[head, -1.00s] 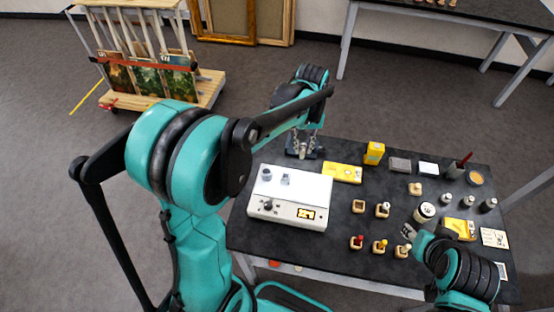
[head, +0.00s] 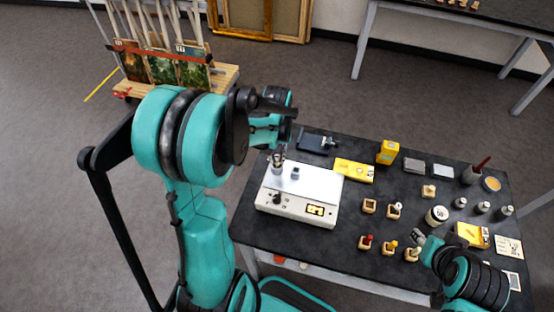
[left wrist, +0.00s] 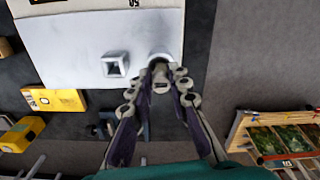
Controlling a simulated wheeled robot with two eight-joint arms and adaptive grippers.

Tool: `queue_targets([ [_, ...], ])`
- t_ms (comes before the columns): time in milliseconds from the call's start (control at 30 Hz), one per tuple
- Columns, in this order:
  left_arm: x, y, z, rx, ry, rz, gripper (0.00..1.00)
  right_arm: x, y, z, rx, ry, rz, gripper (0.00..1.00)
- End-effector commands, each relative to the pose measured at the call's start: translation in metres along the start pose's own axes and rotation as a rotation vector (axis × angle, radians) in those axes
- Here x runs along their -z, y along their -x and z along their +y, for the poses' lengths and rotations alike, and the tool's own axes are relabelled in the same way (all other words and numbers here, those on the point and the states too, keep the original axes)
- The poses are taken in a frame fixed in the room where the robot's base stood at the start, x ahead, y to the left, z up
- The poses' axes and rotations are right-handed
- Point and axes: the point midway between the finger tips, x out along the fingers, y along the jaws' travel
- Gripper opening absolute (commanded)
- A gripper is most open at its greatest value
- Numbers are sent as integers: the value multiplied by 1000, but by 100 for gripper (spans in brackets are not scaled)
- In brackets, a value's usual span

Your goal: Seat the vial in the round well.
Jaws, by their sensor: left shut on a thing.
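A white device (head: 322,190) with a knob and a small yellow display stands on the black table; it also shows in the left wrist view (left wrist: 65,45). Its top has a square well (head: 295,173) and, to the left of that, a round well (left wrist: 161,57), mostly hidden by my left gripper in the head view. My left gripper (head: 278,160) points down over the round well, shut on the vial (left wrist: 160,76). The vial is mostly hidden between the fingers; I cannot tell whether its lower end is inside the well. My right gripper (head: 417,238) is low over the table's front right; its jaws are unclear.
A black stand (head: 316,142) lies behind the device and a yellow box (head: 354,170) to its right. Several small wooden blocks, jars and a tall yellow box (head: 387,152) cover the right side of the table (head: 330,240). The front left of the table is clear.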

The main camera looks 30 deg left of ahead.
Motion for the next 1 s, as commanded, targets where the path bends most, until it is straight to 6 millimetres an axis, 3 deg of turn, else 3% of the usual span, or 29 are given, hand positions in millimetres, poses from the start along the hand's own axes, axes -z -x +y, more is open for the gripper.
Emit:
queue_targets([
  [100,0,-14,0,0,0,0,0,-3,-4,0,0,0,0,40],
  [433,0,-17,0,0,0,0,0,-4,-6,0,0,0,0,40],
  [467,0,-17,0,0,0,0,20,-5,-6,0,0,0,0,40],
  [533,0,-16,0,0,0,0,38,-4,-6,0,0,0,0,40],
  [867,0,-14,0,0,0,0,38,-3,-4,0,0,0,0,40],
  [1000,0,0,0,0,0,0,38,0,0,0,0,0,0,40],
])
